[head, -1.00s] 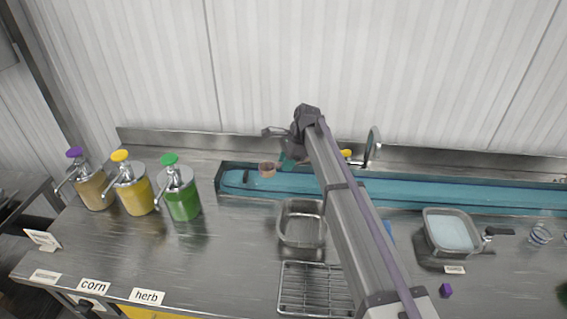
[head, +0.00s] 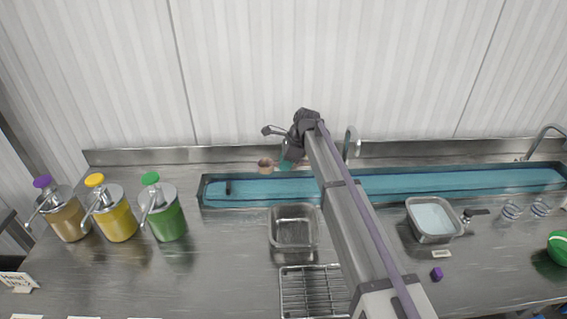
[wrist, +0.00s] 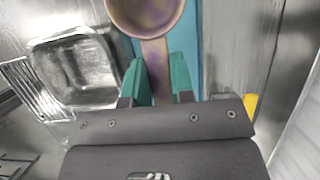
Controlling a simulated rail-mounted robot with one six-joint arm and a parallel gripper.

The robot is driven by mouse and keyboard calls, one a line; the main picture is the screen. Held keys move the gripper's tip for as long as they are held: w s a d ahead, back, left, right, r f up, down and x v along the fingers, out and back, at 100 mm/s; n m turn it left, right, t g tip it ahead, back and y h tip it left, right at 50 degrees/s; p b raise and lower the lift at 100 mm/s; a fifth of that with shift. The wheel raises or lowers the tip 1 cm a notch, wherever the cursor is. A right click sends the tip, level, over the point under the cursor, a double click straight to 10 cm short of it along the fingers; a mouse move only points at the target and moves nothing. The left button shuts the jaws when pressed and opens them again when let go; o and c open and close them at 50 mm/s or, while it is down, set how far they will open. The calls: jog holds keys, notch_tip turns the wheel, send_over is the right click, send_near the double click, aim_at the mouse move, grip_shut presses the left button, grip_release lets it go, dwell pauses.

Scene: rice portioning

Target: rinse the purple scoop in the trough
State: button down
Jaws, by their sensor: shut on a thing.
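My gripper (wrist: 160,80) has teal fingers closed on the handle of the scoop (wrist: 148,12). In the wrist view the scoop's round bowl looks brownish purple and is cut by the top edge. In the head view the bowl (head: 265,165) shows small and brownish, left of my gripper's teal fingers (head: 286,162), near the trough's back edge in the picture. The trough (head: 420,185) is long, with blue water or lining, along the back of the counter. The bowl's contents and its height above the trough cannot be told.
A steel pan (head: 293,230) and a wire rack (head: 308,290) stand in front of the trough. A pan of pale liquid (head: 433,218) stands at the right. Pump jars, including a green one (head: 167,218), stand at the left. A tap (head: 350,142) rises behind the trough.

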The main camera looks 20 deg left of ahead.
notch_tip(320, 180, down, 9)
jog(key=b, duration=0.8)
jog(key=shift+f+b, duration=1.25)
dwell(1.1)
jog(key=shift+a+r, duration=0.1)
jog(key=shift+s+a, duration=0.3)
jog(key=shift+a, duration=0.4)
jog(key=shift+s+a, duration=0.3)
jog(key=shift+a, duration=0.35)
jog(key=shift+w+d, duration=0.3)
jog(key=shift+d, duration=0.45)
jog(key=shift+w+d, duration=0.25)
jog(key=shift+d, duration=0.45)
